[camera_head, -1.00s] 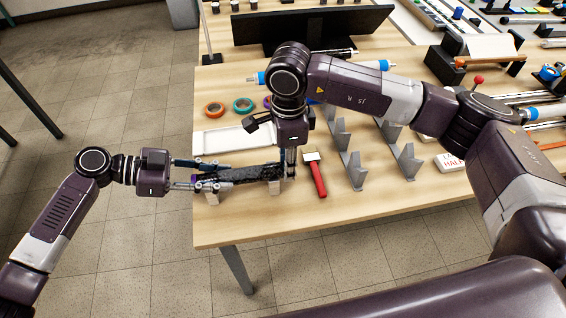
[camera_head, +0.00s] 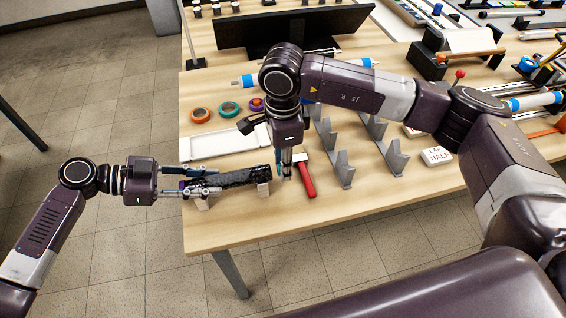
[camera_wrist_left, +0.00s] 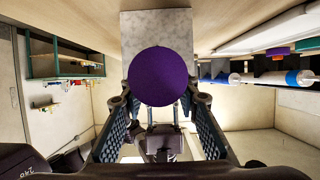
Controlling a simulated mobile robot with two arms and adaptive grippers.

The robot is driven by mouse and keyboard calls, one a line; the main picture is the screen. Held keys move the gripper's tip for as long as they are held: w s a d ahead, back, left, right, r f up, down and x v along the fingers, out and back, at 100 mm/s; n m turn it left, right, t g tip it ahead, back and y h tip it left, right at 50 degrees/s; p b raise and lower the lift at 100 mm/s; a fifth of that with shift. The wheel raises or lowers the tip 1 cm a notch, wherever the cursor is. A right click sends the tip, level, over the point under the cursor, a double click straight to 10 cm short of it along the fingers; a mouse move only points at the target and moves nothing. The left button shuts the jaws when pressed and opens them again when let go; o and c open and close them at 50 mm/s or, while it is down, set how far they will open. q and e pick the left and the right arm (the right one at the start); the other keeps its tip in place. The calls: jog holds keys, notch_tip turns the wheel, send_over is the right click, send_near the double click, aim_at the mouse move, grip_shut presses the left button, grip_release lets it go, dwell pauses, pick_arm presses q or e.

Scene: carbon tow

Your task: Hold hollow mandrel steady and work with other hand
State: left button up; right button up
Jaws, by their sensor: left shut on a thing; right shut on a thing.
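The mandrel (camera_head: 232,179) is a dark, mottled bar lying across two small pale supports near the table's left front edge. My left gripper (camera_head: 190,183) is shut around its left end. In the left wrist view a round purple end (camera_wrist_left: 158,76) sits between the fingers of that gripper (camera_wrist_left: 158,100). My right gripper (camera_head: 286,172) points down just beyond the mandrel's right end. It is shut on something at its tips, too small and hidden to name. A red-handled tool (camera_head: 306,181) lies right beside it, its upper end partly hidden by the gripper.
A long white tray (camera_head: 222,143) lies behind the mandrel, with rings of tape (camera_head: 229,109) further back. Grey upright stands (camera_head: 343,170) are to the right, with a white labelled block (camera_head: 437,157) beyond. A dark panel (camera_head: 290,32) stands at the back. The front table strip is clear.

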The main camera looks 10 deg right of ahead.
pick_arm(q)
jog(key=shift+s+f, duration=0.2)
jog(key=shift+f, duration=0.2)
pick_arm(e)
jog(key=d+r, duration=0.3)
jog(key=r, duration=0.4)
pick_arm(q)
jog(key=o, duration=0.9)
jog(key=shift+w, duration=0.1)
jog(key=shift+r, duration=0.25)
jog(key=shift+w+r, duration=0.1)
jog(key=shift+r, duration=0.7)
jog(key=shift+o, duration=0.6)
jog(key=o, duration=1)
